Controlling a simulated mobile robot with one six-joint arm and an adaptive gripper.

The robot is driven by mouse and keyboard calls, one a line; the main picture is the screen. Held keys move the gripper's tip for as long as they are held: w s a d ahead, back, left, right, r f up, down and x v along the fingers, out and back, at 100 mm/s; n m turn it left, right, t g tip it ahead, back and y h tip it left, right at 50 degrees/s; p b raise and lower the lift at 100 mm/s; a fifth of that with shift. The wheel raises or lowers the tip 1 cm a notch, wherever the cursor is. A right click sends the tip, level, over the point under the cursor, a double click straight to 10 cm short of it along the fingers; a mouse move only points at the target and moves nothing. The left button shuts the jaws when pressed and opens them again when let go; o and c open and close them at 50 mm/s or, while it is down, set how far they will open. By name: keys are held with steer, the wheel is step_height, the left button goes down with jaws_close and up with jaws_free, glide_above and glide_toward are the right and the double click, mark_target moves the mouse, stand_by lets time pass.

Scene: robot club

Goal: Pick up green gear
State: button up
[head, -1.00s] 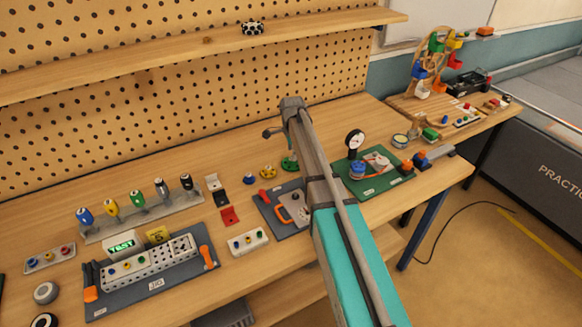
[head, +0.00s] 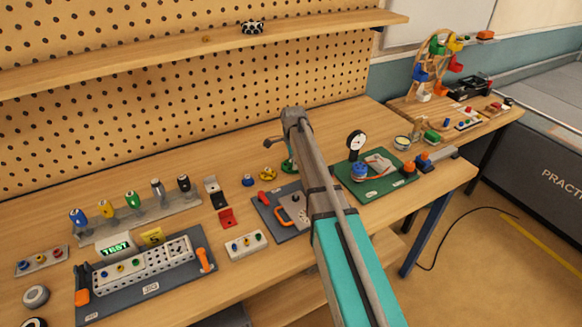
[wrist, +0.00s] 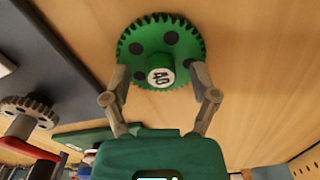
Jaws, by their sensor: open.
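The green gear (wrist: 143,45) lies flat on the wooden bench in the wrist view, with dark round holes and a hub marked 40. My gripper (wrist: 159,80) is open, with one finger on each side of the hub. The fingertips overlap the gear's near edge in the picture; I cannot tell whether they touch it. In the head view only a sliver of the green gear (head: 287,166) shows behind my arm, and the gripper's fingers are hidden.
A grey gear (wrist: 30,113) stands left of my gripper on a fixture. In the head view, a dark board with an orange handle (head: 283,218) and a green board with a dial gauge (head: 356,142) flank my arm. Yellow parts (head: 267,174) lie close left of the gear.

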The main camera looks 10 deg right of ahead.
jaws_close()
stand_by(0.3)
steer(key=shift+r, duration=0.25)
step_height(320, 180, up, 2)
steer(key=p, duration=0.2)
steer(key=shift+r+p, duration=0.1)
steer(key=shift+p, duration=0.2)
steer(key=s+d+r+p, duration=0.3)
steer(key=s+r+p, duration=0.7)
steer(key=s, duration=0.3)
steer(key=shift+s+d+r, duration=0.15)
steer(key=shift+s+d, duration=0.15)
